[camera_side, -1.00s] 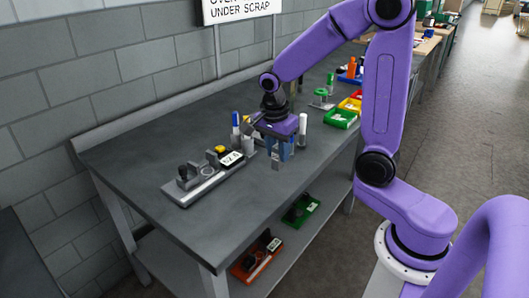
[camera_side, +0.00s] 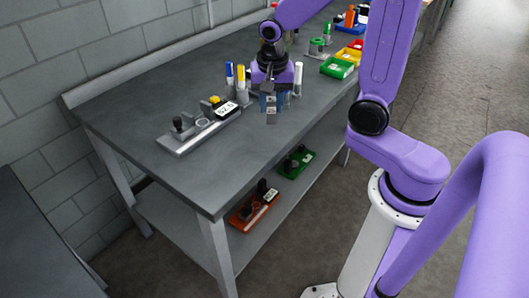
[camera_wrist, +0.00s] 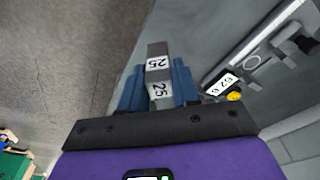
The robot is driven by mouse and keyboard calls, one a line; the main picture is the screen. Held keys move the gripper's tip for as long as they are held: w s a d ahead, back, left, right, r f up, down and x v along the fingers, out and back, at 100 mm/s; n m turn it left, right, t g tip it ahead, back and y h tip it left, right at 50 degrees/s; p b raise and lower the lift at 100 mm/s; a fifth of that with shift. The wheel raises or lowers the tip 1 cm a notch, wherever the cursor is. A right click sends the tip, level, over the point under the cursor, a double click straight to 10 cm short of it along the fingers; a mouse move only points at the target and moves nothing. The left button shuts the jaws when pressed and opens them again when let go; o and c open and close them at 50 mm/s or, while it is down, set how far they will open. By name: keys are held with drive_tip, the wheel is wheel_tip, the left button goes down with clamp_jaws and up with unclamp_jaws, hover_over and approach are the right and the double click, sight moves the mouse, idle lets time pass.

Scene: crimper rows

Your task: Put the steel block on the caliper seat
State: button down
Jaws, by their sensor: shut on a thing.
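The steel block (camera_side: 271,116) is a small grey block. In the wrist view the block (camera_wrist: 157,62) shows "25" on two faces. My gripper (camera_side: 270,102) is shut on it, with a blue finger on each side, and holds it near the front edge of the bench; the gap below cannot be judged. The caliper fixture (camera_side: 186,139) lies to the left on the bench, a grey bar with upright jaws, a black knob, a ring and a display. In the wrist view the display (camera_wrist: 222,84) is at the right. Which part is the seat is not clear.
A blue marker (camera_side: 229,70) and a yellow marker (camera_side: 241,76) stand behind the fixture, and a white marker (camera_side: 298,78) stands right of my gripper. A green bin (camera_side: 337,67) is farther right. The bench front left (camera_side: 205,185) is clear.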

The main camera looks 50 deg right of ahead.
drive_tip(key=w+a+f+n+y, duration=0.1)
drive_tip(key=w+f+n, duration=0.15)
drive_tip(key=n, duration=0.25)
drive_tip(key=w+a+f+n, duration=0.1)
drive_tip(key=w+n, duration=0.2)
drive_tip(key=n, duration=0.2)
drive_tip(key=w+r+n+g+y, duration=0.15)
drive_tip(key=r+n, duration=0.25)
drive_tip(key=n, duration=0.5)
drive_tip(key=w+r+n+y, duration=0.1)
drive_tip(key=w+r+n, duration=0.25)
drive_tip(key=n, duration=0.55)
drive_tip(key=w+f, duration=0.3)
drive_tip(key=w, duration=0.1)
drive_tip(key=w+f, duration=0.3)
drive_tip(key=w, duration=0.2)
drive_tip(key=w+a+f, duration=0.1)
drive_tip(key=w+f, duration=0.2)
drive_tip(key=w, duration=0.1)
drive_tip(key=shift+w+f, duration=0.3)
drive_tip(key=shift+w, duration=0.05)
drive_tip(key=shift+f, duration=1.5)
drive_tip(key=shift+f, duration=0.1)
